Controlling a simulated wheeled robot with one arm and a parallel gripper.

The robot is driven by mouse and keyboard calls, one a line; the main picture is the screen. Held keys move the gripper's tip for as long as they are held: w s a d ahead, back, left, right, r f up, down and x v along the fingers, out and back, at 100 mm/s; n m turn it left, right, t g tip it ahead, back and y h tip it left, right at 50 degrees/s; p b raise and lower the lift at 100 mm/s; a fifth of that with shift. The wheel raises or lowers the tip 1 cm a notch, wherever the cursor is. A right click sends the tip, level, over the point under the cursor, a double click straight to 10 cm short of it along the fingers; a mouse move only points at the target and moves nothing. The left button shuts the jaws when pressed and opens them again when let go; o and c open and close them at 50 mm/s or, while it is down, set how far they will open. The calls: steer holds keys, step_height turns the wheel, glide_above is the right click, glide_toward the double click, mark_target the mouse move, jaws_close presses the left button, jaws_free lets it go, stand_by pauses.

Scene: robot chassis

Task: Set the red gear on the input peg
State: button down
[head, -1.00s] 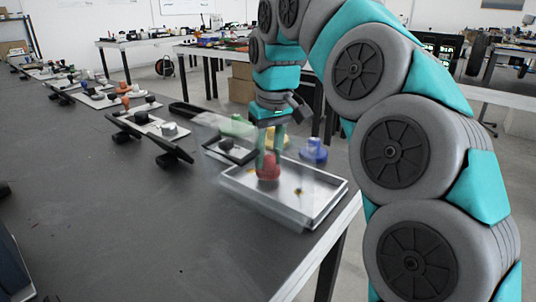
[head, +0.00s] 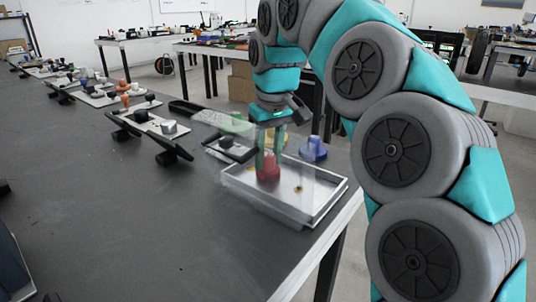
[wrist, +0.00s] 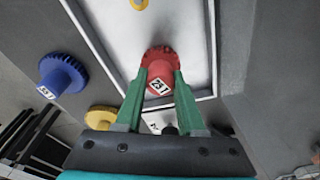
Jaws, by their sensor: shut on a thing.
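I cannot tell whether the gear touches the tray floor. A small yellow-ringed feature (head: 298,188) shows on the tray floor, right of the gear; its ring (wrist: 138,4) is at the wrist view's top edge.
A blue gear (head: 313,150) and a yellow gear (head: 278,138) stand behind the tray. A skateboard (head: 150,136) is at left.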

steer(key=shift+f, duration=0.25)
steer(key=c, duration=0.8)
jaws_free()
steer(key=shift+r, duration=0.15)
